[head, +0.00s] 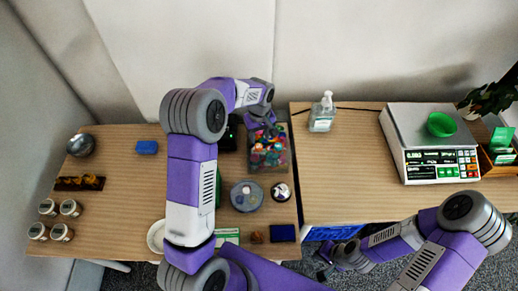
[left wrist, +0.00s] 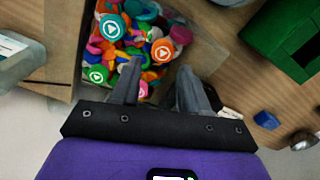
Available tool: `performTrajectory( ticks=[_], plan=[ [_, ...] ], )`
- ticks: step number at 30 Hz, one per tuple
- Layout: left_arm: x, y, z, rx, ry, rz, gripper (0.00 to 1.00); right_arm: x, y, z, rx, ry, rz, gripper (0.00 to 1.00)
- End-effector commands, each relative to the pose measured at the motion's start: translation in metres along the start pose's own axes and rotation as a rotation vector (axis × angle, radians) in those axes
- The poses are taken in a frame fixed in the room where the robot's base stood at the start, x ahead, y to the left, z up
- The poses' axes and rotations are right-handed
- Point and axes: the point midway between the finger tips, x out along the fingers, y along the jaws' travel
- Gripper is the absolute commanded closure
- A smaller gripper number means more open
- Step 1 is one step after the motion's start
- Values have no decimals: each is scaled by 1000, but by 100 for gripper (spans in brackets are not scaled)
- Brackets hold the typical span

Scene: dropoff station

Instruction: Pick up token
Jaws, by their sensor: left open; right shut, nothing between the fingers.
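A clear bin (head: 284,166) full of colourful tokens (head: 268,148) stands at the right edge of the left table. My left gripper (head: 265,130) is over the bin's far part, pointing down. In the left wrist view, the left gripper (left wrist: 159,68) is open with nothing held. Round tokens with a white play mark show there: an orange token (left wrist: 163,50), a green token (left wrist: 97,74) and a teal token (left wrist: 112,27). A pink token (left wrist: 142,92) is partly hidden by a finger. My right gripper (head: 324,264) is shut and empty, low in front of the right table.
A sanitizer bottle (head: 322,113) stands on the right table (head: 345,180). A scale (head: 430,150) with a green bowl (head: 441,124) is further right. A round container (head: 247,196) and several jars (head: 62,232) are on the left table. A dark green box (left wrist: 285,40) flanks the bin.

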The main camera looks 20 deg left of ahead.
Motion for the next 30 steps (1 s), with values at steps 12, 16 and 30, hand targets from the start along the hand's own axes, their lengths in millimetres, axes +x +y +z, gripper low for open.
performTrajectory(
  ticks=[12, 16, 30],
  plan=[
    [51, -3, -1, 1, -1, -1, 55, 9, 4, -1, 0, 0, 0, 100],
    [51, -3, -1, 1, 0, 0, 55, 9, 3, -1, 0, 0, 0, 100],
    [51, -3, -1, 1, 0, -1, 97, 9, 3, 0, 0, 0, 0, 100]
  ],
)
